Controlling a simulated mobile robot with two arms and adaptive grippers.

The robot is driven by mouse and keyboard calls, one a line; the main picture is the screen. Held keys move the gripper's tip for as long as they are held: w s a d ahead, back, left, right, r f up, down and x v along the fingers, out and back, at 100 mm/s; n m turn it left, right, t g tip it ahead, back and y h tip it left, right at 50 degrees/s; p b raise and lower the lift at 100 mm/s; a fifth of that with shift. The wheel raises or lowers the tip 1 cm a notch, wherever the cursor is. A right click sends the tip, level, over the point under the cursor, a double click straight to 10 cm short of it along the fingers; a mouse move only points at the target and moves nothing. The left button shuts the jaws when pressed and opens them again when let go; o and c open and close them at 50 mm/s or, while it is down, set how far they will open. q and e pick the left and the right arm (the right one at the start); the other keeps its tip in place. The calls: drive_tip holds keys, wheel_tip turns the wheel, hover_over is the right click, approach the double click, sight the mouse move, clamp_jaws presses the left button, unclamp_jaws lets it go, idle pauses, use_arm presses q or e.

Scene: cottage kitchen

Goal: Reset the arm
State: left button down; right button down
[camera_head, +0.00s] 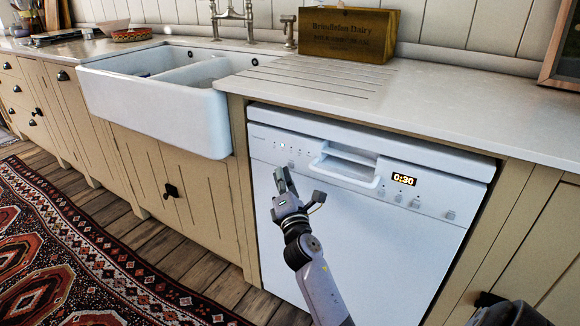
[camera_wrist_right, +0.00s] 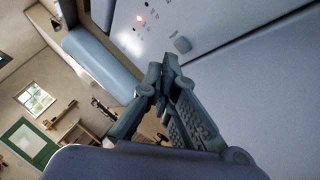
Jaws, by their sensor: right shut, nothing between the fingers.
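My right gripper (camera_head: 285,184) is in front of the upper left part of the white dishwasher (camera_head: 400,240). Its fingers point up and are shut with nothing between them. In the right wrist view the fingertips of the gripper (camera_wrist_right: 160,75) meet close together against the dishwasher's white front (camera_wrist_right: 250,75). A gap between fingertips and door cannot be judged. The dishwasher door is shut; its handle (camera_head: 343,172) and lit display (camera_head: 404,179) are to the right of the gripper. My left gripper does not show in either view.
A white double sink (camera_head: 160,112) juts out at the left, with a tap (camera_head: 233,12) behind it. The pale countertop (camera_head: 450,105) runs above the dishwasher and holds a wooden box (camera_head: 348,33). A patterned rug (camera_head: 80,255) lies on the wooden floor (camera_head: 195,265).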

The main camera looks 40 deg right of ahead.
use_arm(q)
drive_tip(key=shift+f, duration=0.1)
use_arm(e)
drive_tip(key=shift+w+d, duration=0.15)
drive_tip(key=shift+d, duration=0.3)
drive_tip(key=shift+w+d, duration=0.1)
drive_tip(key=shift+d, duration=0.05)
idle(0.4)
drive_tip(key=shift+s+a, duration=0.3)
drive_tip(key=shift+a, duration=0.3)
